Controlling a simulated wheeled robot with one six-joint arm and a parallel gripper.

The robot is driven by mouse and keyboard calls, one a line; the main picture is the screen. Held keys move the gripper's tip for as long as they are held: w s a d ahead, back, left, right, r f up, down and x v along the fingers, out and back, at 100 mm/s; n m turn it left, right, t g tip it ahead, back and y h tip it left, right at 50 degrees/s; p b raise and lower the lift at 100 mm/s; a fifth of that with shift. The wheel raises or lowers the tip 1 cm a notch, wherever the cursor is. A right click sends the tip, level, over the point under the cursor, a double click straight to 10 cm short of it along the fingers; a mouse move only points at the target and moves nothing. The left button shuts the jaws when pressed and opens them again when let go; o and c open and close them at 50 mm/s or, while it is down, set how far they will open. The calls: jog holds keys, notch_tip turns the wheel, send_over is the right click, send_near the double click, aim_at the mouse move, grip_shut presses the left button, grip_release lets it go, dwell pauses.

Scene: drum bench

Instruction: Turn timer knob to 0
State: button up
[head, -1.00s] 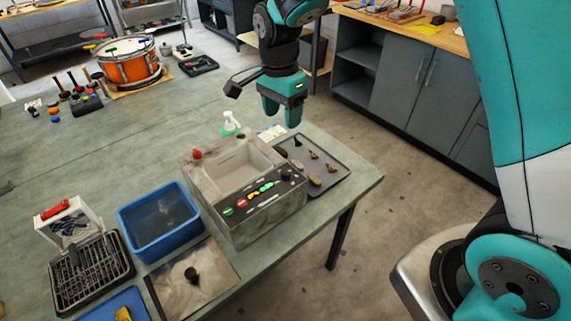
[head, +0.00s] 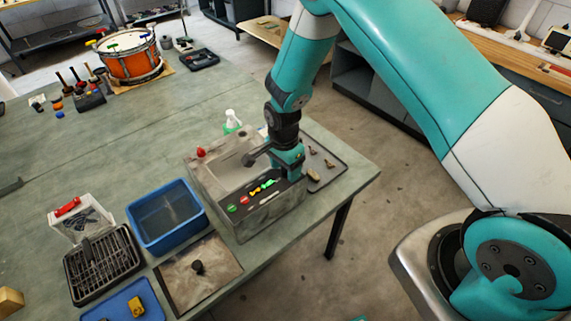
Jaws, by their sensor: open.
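The grey box-shaped machine (head: 262,214) stands on the bench near its right front edge, with a recessed basin on top. Its dark sloped control panel (head: 240,221) carries green, red and yellow controls. My gripper (head: 290,174) is at the right end of this panel, pointing down, with its jaws open. The black timer knob that sat at that end of the panel is hidden behind my gripper. I cannot tell whether the fingers touch it, and its pointer and scale cannot be read.
A red button (head: 200,152) sits on the machine's back left corner. A dark tray (head: 327,168) with small brown pieces lies close on the right. A blue bin (head: 165,216) stands on the left. A white-capped bottle (head: 231,121) stands behind.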

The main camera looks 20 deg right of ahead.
jog(key=shift+f, duration=0.15)
jog(key=c, duration=0.9)
jog(key=shift+c, duration=0.2)
